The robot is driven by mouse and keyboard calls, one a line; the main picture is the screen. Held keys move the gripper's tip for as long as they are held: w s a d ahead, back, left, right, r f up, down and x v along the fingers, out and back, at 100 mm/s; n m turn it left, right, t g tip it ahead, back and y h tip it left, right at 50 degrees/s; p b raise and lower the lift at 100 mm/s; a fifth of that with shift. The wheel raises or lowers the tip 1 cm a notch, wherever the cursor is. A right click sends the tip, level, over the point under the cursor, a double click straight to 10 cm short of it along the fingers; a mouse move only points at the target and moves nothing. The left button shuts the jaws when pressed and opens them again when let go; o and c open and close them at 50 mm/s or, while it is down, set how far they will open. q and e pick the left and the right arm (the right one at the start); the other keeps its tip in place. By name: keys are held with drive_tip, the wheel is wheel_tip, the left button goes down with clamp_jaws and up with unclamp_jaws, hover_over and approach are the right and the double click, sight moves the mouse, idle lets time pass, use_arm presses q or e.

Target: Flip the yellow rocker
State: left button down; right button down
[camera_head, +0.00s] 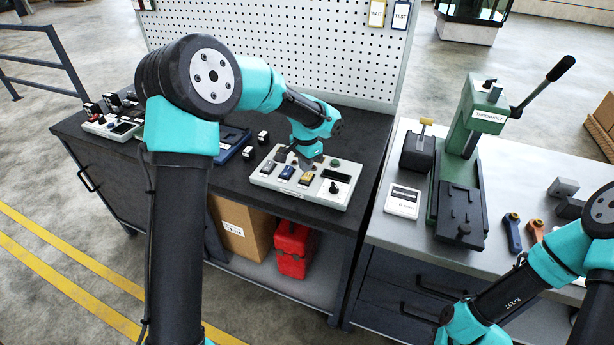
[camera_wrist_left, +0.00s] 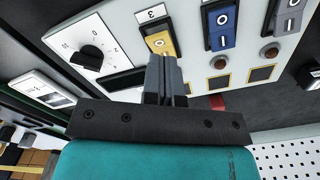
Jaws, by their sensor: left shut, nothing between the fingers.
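The yellow rocker (camera_head: 305,178) sits on a pale control panel (camera_head: 268,181) on the dark bench. In the left wrist view the yellow rocker (camera_wrist_left: 160,43) shows an O on its face and a label 3 beside it. My left gripper (camera_head: 305,165) is over the panel, behind the yellow rocker in the head view. In the left wrist view my left gripper (camera_wrist_left: 164,60) is shut and empty, its tips right at the rocker's near end. I cannot tell whether they touch it. My right gripper is out of view.
A pegboard (camera_head: 290,50) rises behind. A green press (camera_head: 470,150) stands on the right bench.

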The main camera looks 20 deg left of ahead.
sight(306, 178)
use_arm(q)
drive_tip(key=shift+f, duration=1.75)
idle(1.0)
drive_tip(key=shift+r, duration=3.5)
